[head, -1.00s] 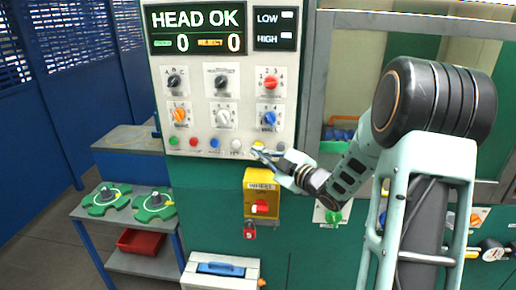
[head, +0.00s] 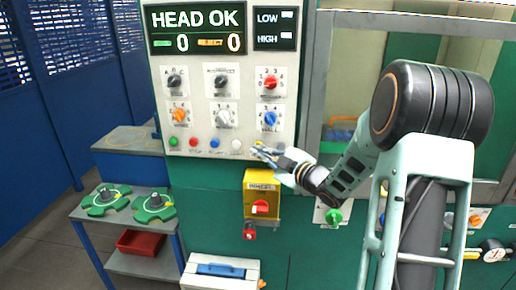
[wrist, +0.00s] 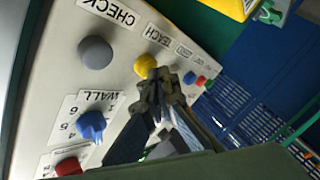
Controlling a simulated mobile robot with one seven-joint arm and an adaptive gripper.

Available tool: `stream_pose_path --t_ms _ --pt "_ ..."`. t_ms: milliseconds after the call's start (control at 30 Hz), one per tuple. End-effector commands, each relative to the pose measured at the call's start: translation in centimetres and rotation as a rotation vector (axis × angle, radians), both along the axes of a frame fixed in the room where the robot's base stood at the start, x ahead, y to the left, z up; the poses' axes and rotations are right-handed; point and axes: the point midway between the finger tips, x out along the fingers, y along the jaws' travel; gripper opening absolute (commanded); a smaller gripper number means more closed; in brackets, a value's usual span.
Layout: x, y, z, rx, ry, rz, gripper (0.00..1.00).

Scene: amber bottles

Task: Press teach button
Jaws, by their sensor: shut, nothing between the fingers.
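The teach button is the yellow round button (wrist: 145,65) beside the TEACH label (wrist: 172,38) in the wrist view. In the head view it is a small yellow spot (head: 259,144) at the right of the panel's button row, partly covered by my gripper. My gripper (wrist: 160,82) is shut and empty. Its dark fingertips are right by the yellow button in the wrist view. In the head view my gripper (head: 257,151) reaches the panel's lower right from the right. I cannot tell whether the tips touch the button.
A large grey button (wrist: 95,52) by the CHECK label is close to the yellow one. A blue knob (head: 269,118) sits above the row, and white (head: 236,145) and blue (head: 214,142) buttons to the left. A yellow box with a red switch (head: 260,207) juts out below.

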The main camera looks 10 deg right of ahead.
Motion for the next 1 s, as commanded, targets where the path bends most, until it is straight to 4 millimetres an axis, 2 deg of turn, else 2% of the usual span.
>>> stream_pose_path --t_ms 633,1000 --pt "0.3 -0.1 0.0 -0.001 -0.001 -0.001 0.0" --pt "-1.2 0.4 -0.1 -0.001 -0.001 -0.001 0.0"
